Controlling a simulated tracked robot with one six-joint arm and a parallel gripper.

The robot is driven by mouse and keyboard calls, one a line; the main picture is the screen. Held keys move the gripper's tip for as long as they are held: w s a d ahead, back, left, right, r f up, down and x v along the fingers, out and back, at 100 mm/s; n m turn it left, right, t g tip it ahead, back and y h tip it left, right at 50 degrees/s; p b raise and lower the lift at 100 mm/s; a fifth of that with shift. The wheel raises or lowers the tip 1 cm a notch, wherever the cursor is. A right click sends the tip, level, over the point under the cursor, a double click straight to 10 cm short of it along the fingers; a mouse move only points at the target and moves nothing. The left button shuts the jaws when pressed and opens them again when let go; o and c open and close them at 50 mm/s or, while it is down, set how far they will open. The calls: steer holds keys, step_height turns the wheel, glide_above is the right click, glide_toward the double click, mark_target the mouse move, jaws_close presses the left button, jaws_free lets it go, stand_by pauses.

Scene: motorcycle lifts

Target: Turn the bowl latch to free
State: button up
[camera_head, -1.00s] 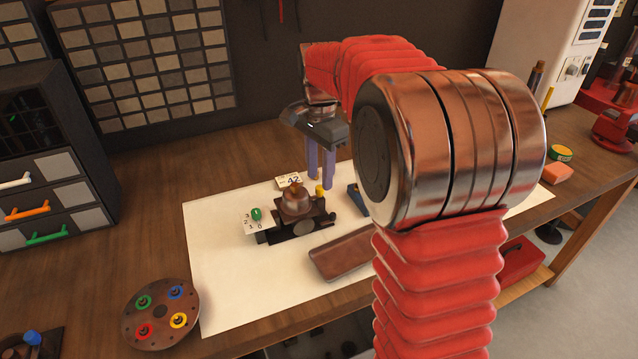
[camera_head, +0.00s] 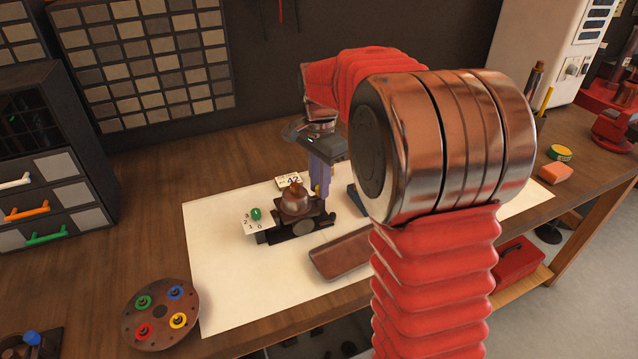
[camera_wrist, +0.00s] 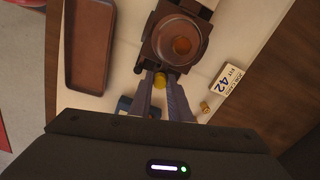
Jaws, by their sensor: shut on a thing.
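The copper bowl (camera_head: 296,203) sits in a dark fixture (camera_head: 322,222) on the white sheet; it also shows in the wrist view (camera_wrist: 162,40). A yellow knob, which looks like the bowl latch (camera_wrist: 160,81), is on the fixture's side beside the bowl. My gripper (camera_head: 319,193) points down there, its purple fingers on either side of the knob and shut on it. In the wrist view the knob shows between the fingertips (camera_wrist: 161,84). In the head view the fingers mostly hide the knob. I cannot tell which way the latch is turned.
A green knob (camera_head: 256,214) with a number card is at the fixture's left. A "42" plate (camera_wrist: 231,81) lies behind the bowl. A brown tray (camera_head: 343,254) is in front and a blue piece (camera_head: 357,199) to the right. A round holder with coloured rings (camera_head: 161,315) stands front left.

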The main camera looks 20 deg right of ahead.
jaws_close()
steer(key=shift+n, duration=0.4)
steer(key=n, duration=1.7)
steer(key=shift+w, duration=0.1)
stand_by(0.4)
steer(key=o, duration=0.7)
jaws_free()
steer(key=shift+c, duration=0.2)
